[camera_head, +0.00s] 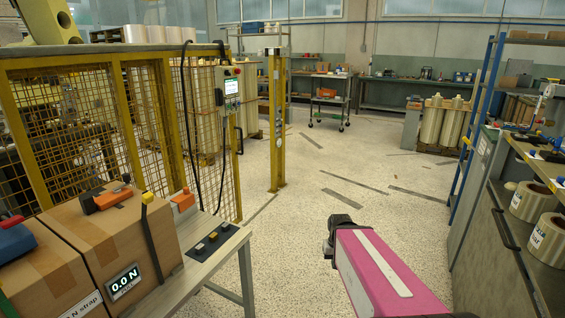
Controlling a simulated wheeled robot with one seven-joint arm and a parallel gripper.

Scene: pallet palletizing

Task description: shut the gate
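A yellow-framed mesh fence (125,95) runs along the left. Its nearer-right mesh section (207,140), which looks like the gate, ends in a yellow upright with a black handle (239,140). A separate yellow post (277,120) stands to its right and a little behind. A gap with bare floor shows between the upright and the post. The hinges and any latch are too small to make out. My gripper (335,238) is black, at the end of my pink arm link, low right of centre, over the floor and well apart from the gate. Its fingers are not clear.
A bench (205,250) with cardboard boxes (105,235) and a button panel stands front left. A control box (229,88) with hanging black cables is by the fence. A blue-framed shelf with film rolls (545,240) lines the right.

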